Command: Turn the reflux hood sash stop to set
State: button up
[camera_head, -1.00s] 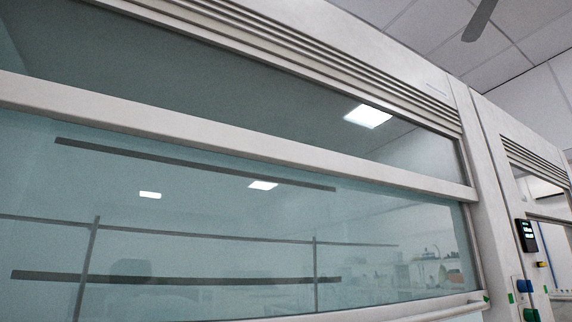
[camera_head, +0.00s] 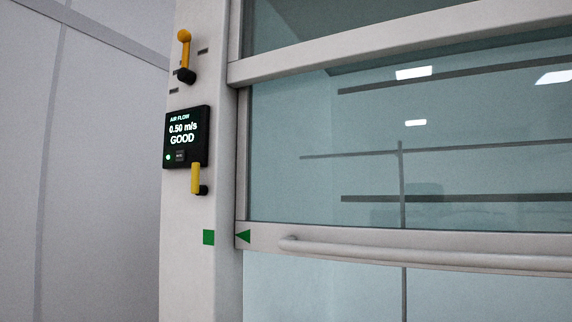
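On the hood's left post, a yellow lever with a round end (camera_head: 185,52) points up from a black hub (camera_head: 186,76). A shorter yellow handle (camera_head: 196,178) stands upright by a black hub, just below the air flow display. I cannot tell from any readable label which of the two is the sash stop. The glass sash (camera_head: 300,190) is partly raised, with open space under its bottom rail. A green triangle (camera_head: 243,236) on the sash is level with a green square (camera_head: 208,237) on the post. My gripper is not in view.
The black air flow display (camera_head: 186,137) reads 0.50 m/s GOOD with a green light. A long bar handle (camera_head: 420,254) sticks out along the sash's bottom rail. Grey wall panels (camera_head: 90,160) fill the left side. Rods (camera_head: 402,190) show behind the glass.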

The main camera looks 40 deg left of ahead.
aim_at(198, 189)
jog(key=u, duration=1.55)
